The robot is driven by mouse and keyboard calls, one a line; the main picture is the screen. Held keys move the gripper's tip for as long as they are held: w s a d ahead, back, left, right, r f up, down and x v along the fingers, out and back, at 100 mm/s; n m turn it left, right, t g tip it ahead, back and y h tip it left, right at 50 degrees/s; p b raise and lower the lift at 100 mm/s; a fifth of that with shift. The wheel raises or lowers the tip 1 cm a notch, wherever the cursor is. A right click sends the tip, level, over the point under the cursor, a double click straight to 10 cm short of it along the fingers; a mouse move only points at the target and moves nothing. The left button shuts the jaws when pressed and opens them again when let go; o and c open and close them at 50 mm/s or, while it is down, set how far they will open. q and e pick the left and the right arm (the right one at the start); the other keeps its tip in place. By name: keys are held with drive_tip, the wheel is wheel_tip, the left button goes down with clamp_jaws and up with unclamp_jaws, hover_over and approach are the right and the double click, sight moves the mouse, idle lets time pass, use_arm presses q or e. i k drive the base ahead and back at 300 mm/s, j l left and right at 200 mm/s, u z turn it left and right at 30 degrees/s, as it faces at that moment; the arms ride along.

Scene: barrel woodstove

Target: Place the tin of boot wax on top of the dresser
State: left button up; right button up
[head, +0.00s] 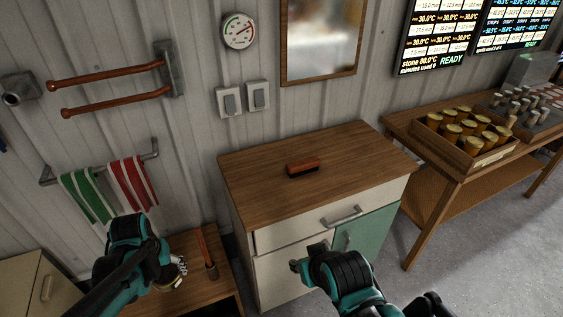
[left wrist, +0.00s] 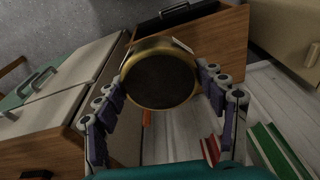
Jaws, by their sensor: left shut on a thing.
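The tin of boot wax is a round gold-rimmed tin with a dark face, seen in the left wrist view (left wrist: 160,80). My left gripper (head: 177,268) is shut on it, with a finger on each side of the rim in the left wrist view. In the head view the tin (head: 168,285) is mostly hidden by my gripper, over the low wooden bench. The dresser (head: 262,165) stands right of it, with a brown wooden top, cream drawer fronts and a green door. My right arm is in front of the dresser; its gripper's fingers are not clear.
A red-brown brush (head: 303,167) lies mid-top on the dresser; bare wood surrounds it. A wooden-handled tool (head: 206,252) stands by the bench (head: 225,285). Towels (head: 90,197) hang left. A table with a crate of jars (head: 465,160) stands right.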

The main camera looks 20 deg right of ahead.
sight(334, 162)
drive_tip(key=l+z, duration=0.1)
drive_tip(key=l, duration=1.5)
drive_tip(key=i+l+z, duration=0.15)
drive_tip(key=l, duration=0.6)
